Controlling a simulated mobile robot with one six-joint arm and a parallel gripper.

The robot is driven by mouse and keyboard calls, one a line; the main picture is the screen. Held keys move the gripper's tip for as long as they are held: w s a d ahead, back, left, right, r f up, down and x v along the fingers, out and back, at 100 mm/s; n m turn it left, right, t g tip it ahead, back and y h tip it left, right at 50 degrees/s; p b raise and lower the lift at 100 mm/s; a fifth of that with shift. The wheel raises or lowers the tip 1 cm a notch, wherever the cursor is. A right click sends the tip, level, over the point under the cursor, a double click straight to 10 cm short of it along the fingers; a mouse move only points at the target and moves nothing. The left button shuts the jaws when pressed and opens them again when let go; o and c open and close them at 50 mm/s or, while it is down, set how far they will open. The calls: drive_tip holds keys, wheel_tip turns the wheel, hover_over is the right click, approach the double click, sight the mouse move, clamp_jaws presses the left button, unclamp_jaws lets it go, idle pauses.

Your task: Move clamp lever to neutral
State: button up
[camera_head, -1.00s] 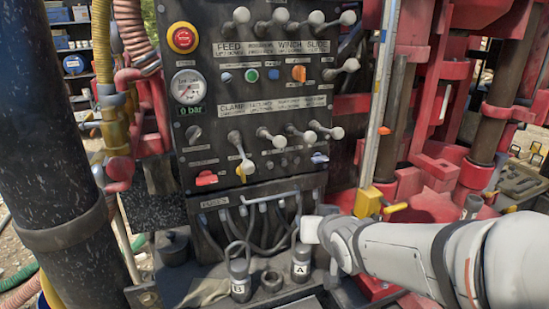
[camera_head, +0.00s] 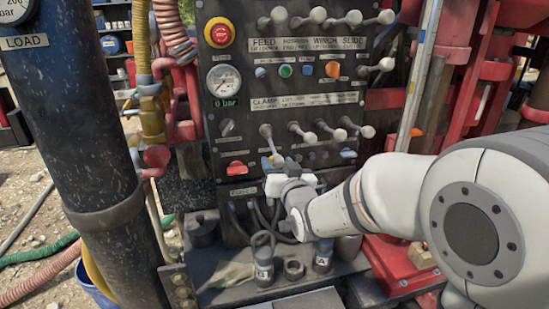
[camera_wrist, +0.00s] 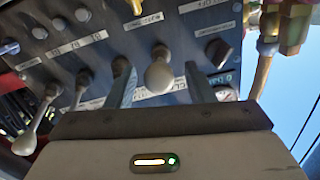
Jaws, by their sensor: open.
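The clamp lever (camera_head: 268,142) is the leftmost lever of the lower row on the black control panel, under the CLAMP label. It tilts downward, and its pale knob (camera_head: 277,160) is at the tip of my gripper (camera_head: 279,168). In the wrist view the round knob (camera_wrist: 158,76) is between the two grey fingers of my gripper (camera_wrist: 157,84), with gaps visible on both sides. My gripper is open. Whether the knob lies fully in the depth of the fingers is hard to tell.
Neighbouring levers (camera_head: 309,137) stand to the right in the same row, with more levers (camera_head: 318,14) above. A red knob (camera_head: 236,168) is below left, and a red emergency button (camera_head: 219,33) at the top. Hoses and couplings (camera_head: 263,263) are below.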

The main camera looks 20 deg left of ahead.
drive_tip(key=shift+w+a, duration=0.4)
drive_tip(key=shift+w, duration=0.2)
drive_tip(key=shift+c, duration=0.3)
clamp_jaws()
